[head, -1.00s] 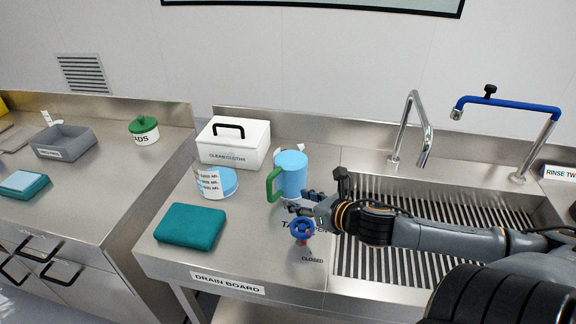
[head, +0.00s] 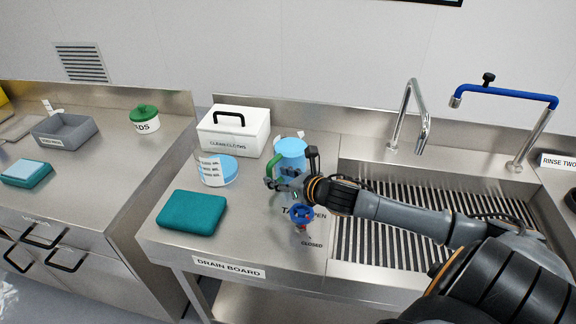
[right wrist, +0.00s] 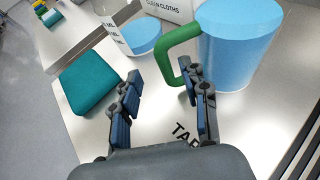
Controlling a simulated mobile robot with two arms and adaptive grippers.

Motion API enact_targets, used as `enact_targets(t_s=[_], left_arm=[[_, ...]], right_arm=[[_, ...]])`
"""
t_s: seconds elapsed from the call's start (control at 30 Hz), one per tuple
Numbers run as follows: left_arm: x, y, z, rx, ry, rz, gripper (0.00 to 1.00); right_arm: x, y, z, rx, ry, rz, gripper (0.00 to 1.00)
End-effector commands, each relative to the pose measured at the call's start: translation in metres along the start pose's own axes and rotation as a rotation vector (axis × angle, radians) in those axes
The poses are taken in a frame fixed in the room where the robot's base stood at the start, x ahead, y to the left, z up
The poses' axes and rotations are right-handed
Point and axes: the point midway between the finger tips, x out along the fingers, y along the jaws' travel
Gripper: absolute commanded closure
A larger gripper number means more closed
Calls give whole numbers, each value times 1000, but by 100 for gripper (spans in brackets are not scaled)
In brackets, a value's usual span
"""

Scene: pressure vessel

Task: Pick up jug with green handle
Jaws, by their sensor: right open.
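The jug (head: 291,150) is light blue with a green handle (head: 274,165) on its left side. It stands upright on the steel drain board, partly hidden by my right gripper in the head view. In the right wrist view the jug (right wrist: 237,45) is at upper right, and its green handle (right wrist: 170,50) bends down to the right finger. My right gripper (right wrist: 158,98) is open. The lower part of the handle is close to or behind its right finger; I cannot tell if they touch. Nothing is held between the fingers. My left gripper is not in view.
A clear measuring beaker with blue contents (head: 217,170) and a teal folded cloth (head: 191,212) are left of the jug. A white clean-cloths box (head: 234,131) stands behind. A blue tap knob (head: 301,214) is in front. The slatted sink (head: 420,215) lies to the right.

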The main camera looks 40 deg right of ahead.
Motion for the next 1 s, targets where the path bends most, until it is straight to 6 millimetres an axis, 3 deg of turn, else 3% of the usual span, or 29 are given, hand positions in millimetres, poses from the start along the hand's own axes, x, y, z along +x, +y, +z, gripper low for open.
enact_targets(t_s=[0.23, 0.6, 0.9, 1.0], left_arm=[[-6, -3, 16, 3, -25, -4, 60], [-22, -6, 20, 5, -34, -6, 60], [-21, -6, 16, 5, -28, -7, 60], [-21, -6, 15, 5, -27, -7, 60]], right_arm=[[12, -1, 2, 3, 0, -1, 55], [53, -4, 3, 2, 0, 1, 55], [57, -4, 1, -1, 1, 1, 55], [57, -4, 1, -1, 1, 1, 73]])
